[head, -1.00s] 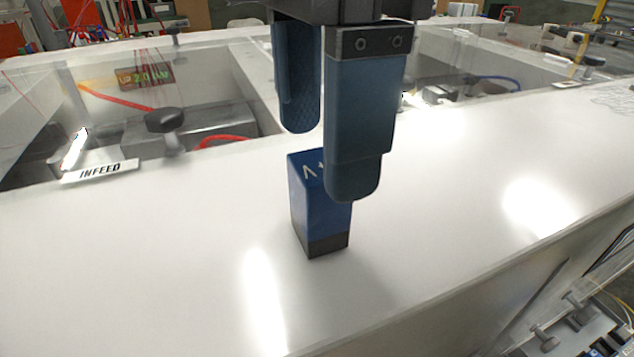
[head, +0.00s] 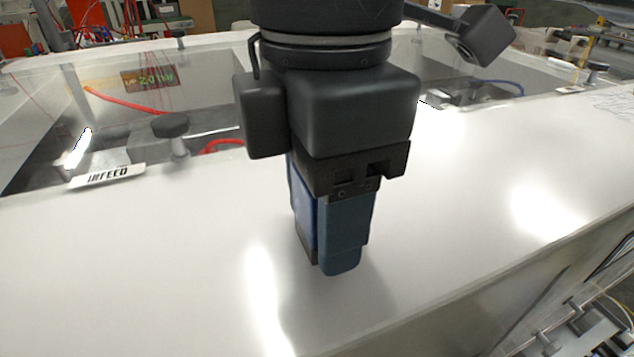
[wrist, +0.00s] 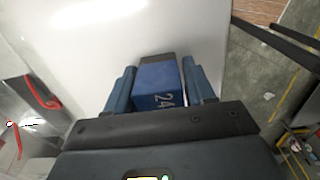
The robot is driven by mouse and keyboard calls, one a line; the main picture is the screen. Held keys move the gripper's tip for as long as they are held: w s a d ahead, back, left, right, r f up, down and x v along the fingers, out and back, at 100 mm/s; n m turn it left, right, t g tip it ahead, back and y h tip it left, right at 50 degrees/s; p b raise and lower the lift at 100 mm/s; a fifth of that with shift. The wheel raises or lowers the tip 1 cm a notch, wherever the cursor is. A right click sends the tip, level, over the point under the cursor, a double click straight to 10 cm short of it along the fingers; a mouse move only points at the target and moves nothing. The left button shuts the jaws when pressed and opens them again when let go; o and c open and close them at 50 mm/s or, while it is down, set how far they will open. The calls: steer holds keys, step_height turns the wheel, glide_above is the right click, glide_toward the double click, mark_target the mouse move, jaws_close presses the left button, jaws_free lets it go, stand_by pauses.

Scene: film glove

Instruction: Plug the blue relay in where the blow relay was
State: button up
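The blue relay (head: 305,222), a blue block with a dark end, stands upright on the white top surface. My gripper (head: 325,255) is down around it, pointing downward, with a blue finger on each side. In the wrist view the relay (wrist: 158,83) shows white "24" lettering and lies between the fingertips of my gripper (wrist: 160,76). Both fingers are very close to its sides; I cannot tell whether they press on it. In the head view the near finger hides much of the relay. I cannot make out a relay socket.
The white surface (head: 470,215) is clear to the right.

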steer(key=c, duration=0.8)
